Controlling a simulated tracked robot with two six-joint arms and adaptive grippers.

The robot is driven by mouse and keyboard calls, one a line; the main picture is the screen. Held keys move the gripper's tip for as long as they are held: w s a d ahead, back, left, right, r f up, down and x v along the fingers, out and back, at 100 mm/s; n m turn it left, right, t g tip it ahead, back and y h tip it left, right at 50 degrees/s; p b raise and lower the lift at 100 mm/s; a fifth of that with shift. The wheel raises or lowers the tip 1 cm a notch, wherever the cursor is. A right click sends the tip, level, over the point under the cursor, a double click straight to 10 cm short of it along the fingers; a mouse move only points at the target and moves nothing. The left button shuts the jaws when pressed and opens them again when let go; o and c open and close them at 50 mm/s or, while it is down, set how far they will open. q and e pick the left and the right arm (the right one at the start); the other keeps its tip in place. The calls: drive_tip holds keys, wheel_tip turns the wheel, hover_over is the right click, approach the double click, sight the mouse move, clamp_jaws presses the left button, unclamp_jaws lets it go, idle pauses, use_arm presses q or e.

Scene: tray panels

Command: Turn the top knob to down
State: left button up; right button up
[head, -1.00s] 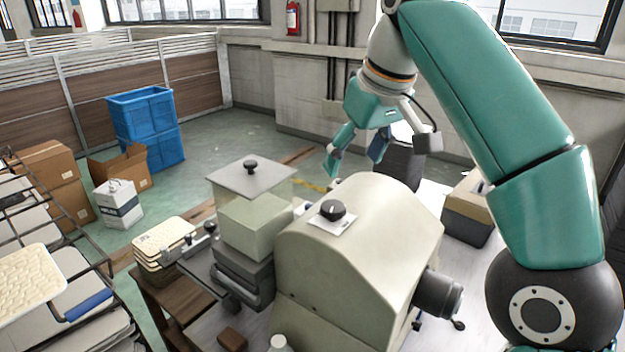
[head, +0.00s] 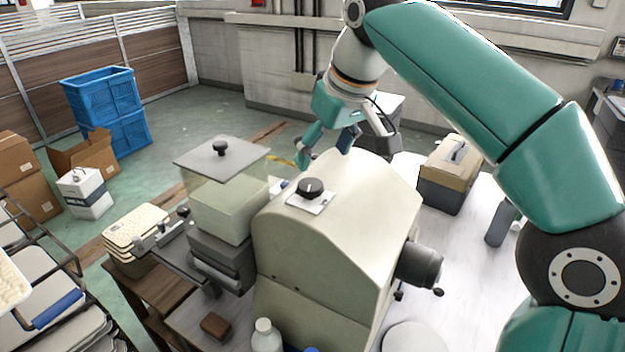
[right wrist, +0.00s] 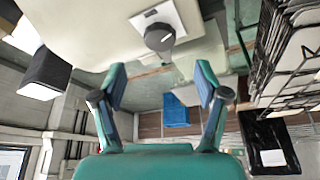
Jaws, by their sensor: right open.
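The top knob (head: 310,187) is round and black. It sits on a white square plate (head: 297,203) on top of a cream machine housing (head: 335,235). In the right wrist view the knob (right wrist: 160,37) shows with a pale line on it, ahead of and between the fingers. I cannot tell its setting for sure. My right gripper (head: 326,150) is open and empty, behind and above the knob in the head view, apart from it. Its two teal fingers (right wrist: 160,84) stand wide apart in the wrist view. My left gripper is not in view.
A clear-sided hopper with a grey lid and black lid knob (head: 220,147) stands left of the housing. A black cylinder (head: 419,265) sticks out of its right side. A box (head: 449,180) and a bottle (head: 266,337) stand nearby. Blue crates (head: 103,105) are on the floor.

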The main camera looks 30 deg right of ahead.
sight(311, 184)
drive_tip(key=x, duration=0.8)
drive_tip(key=shift+w+f, duration=0.1)
drive_tip(key=shift+f, duration=0.05)
drive_tip(key=c, duration=1.2)
drive_tip(key=shift+o, duration=0.2)
